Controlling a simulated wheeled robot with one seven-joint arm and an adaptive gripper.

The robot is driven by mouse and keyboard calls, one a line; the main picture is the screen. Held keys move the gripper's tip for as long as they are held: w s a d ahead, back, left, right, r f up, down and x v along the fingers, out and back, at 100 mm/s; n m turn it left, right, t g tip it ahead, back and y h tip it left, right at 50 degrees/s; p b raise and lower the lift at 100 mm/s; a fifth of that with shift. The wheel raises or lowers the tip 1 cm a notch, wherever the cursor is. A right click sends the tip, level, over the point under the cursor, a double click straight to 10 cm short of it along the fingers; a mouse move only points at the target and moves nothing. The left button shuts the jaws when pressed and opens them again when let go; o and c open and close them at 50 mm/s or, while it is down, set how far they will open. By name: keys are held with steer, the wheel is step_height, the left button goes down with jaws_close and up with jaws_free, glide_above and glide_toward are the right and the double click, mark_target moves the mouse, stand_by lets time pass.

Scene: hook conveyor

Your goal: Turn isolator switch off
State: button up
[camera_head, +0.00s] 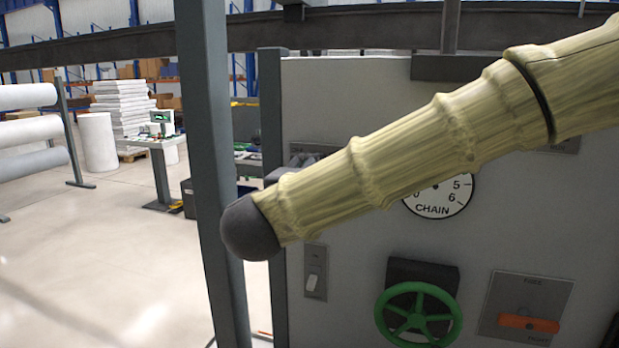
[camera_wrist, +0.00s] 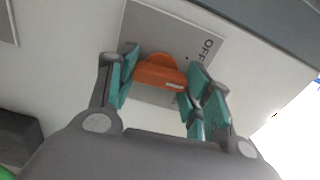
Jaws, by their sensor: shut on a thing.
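The isolator switch's orange handle (camera_wrist: 160,72) sits on a grey plate (camera_wrist: 160,22) in the wrist view. The letters "OFF" are printed near the plate's right edge. My gripper (camera_wrist: 163,80) has its two teal-padded fingers on either side of the handle, shut on it at its two ends. My gripper does not show in the head view. There, an orange lever (camera_head: 527,322) on a grey plate shows at the lower right of the panel, with no fingers at it. I cannot tell whether a second handle is hidden.
A green handwheel (camera_head: 418,318) stands out from the grey panel (camera_head: 345,110), below the CHAIN dial (camera_head: 440,200). A small light switch (camera_head: 315,272) is left of it. A grey post (camera_head: 208,160) rises at the panel's left. Open floor (camera_head: 90,270) lies further left.

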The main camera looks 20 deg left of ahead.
steer(key=shift+f+n+p, duration=0.1)
steer(key=shift+n+p, duration=0.75)
steer(key=shift+n, duration=3.35)
steer(key=o, duration=1)
steer(key=shift+s, duration=0.15)
steer(key=s, duration=1.1)
steer(key=shift+s+a, duration=0.2)
steer(key=shift+s, duration=0.2)
